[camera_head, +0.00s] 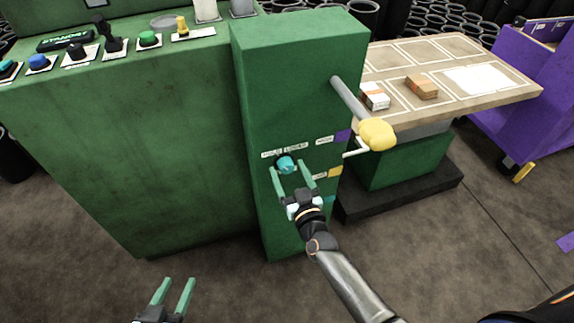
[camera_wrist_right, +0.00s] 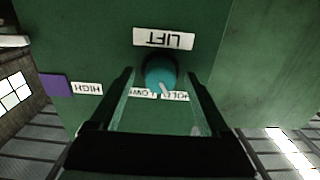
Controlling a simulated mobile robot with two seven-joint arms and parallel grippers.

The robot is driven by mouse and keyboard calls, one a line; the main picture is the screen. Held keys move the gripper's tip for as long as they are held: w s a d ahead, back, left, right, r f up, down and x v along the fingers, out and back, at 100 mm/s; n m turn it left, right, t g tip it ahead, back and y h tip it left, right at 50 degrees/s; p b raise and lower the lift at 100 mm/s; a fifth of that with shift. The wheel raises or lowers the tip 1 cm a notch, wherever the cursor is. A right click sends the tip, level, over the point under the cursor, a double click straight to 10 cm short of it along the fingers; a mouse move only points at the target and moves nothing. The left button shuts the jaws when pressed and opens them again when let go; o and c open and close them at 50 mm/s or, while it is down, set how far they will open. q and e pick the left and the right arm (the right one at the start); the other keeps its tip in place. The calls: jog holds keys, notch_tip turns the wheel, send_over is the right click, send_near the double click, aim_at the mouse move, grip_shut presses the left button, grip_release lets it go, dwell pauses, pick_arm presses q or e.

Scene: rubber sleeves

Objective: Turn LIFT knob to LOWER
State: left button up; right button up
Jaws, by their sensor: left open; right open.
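The teal LIFT knob (camera_head: 286,164) is on the front face of the green machine column. It also shows in the right wrist view (camera_wrist_right: 160,72), below an upside-down LIFT label (camera_wrist_right: 164,39). A pale pointer on it points down in that view, toward the small labels LOWER (camera_wrist_right: 143,93) and HOLD (camera_wrist_right: 178,96), which the knob partly covers. My right gripper (camera_head: 291,172) is open, its fingertips on either side of the knob; I cannot tell whether they touch it. My left gripper (camera_head: 173,286) is open and empty, low at the picture's bottom, away from the column.
A lever with a yellow grip (camera_head: 377,134) sticks out right of the knob. A purple tag (camera_head: 343,136) and a HIGH label (camera_wrist_right: 87,88) are nearby. A table (camera_head: 440,55) with small boxes stands right. A control panel with buttons (camera_head: 148,40) is at upper left.

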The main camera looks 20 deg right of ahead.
jog(key=shift+c, duration=0.2)
jog(key=shift+c, duration=0.7)
grip_shut()
